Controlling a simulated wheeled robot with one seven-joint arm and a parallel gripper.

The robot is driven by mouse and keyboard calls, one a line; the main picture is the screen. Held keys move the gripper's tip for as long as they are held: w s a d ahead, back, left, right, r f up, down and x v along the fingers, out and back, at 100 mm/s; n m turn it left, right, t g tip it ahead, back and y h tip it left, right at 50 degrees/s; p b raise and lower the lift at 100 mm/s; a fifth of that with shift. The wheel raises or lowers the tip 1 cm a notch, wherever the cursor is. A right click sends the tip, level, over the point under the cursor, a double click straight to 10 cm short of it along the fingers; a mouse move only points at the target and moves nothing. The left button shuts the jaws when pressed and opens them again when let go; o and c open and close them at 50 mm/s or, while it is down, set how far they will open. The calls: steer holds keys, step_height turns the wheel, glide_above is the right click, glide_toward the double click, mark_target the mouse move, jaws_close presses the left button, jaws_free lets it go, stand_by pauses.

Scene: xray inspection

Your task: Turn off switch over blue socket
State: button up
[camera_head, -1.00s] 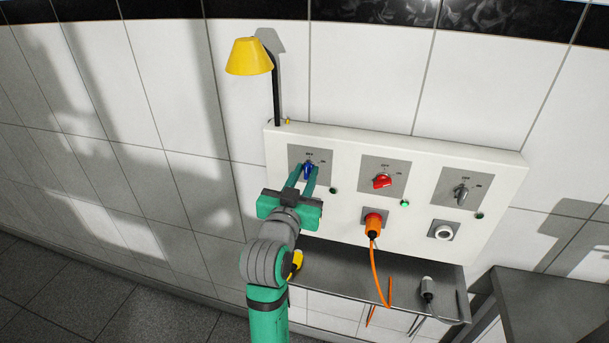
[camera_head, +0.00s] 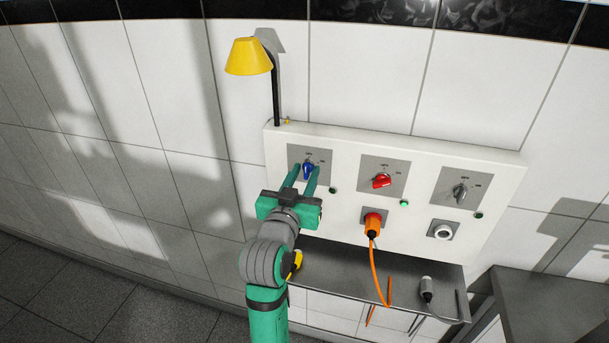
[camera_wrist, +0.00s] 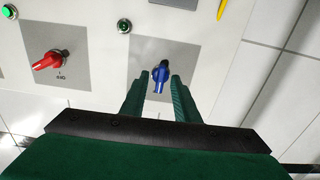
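The blue switch (camera_head: 308,168) is a knob on a grey plate at the left end of the white panel. It also shows in the wrist view (camera_wrist: 159,80). My gripper (camera_head: 304,174) is open, with its two green fingers apart on either side of the blue knob. In the wrist view, the fingertips (camera_wrist: 160,78) flank the knob with a visible gap on each side. They hold nothing. The blue socket is hidden behind my gripper and arm. A small indicator light (camera_head: 332,190) right of the blue switch's plate looks dark.
A red switch (camera_head: 382,181) sits mid-panel above an orange plug (camera_head: 373,225) with a cable. Its green light (camera_head: 404,203) is lit. A grey switch (camera_head: 460,191) is above a white socket (camera_head: 443,232). A metal shelf (camera_head: 340,268) runs below; a yellow lamp (camera_head: 249,57) stands above.

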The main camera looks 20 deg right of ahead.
steer(key=shift+s+a, duration=0.1)
steer(key=v, duration=1)
steer(key=shift+s+a, duration=0.2)
steer(key=shift+s, duration=0.15)
steer(key=s+a+f+n+y, duration=0.2)
steer(key=s+a+f, duration=0.15)
steer(key=f, duration=0.45)
steer(key=s+a+f+n+t+y, duration=0.1)
steer(key=s+a+f+n+y, duration=0.2)
steer(key=f, duration=0.5)
steer(key=s+a+f+n+y, duration=0.2)
steer(key=s+f, duration=0.3)
steer(key=f, duration=0.3)
steer(key=s+a+f+y, duration=0.1)
steer(key=s+a+f, duration=0.1)
steer(key=s, duration=1)
steer(key=s+a+f+y, duration=0.2)
steer(key=s+a+f, duration=0.1)
steer(key=s, duration=0.9)
steer(key=shift+s+f+g, duration=0.3)
steer(key=shift+f, duration=0.2)
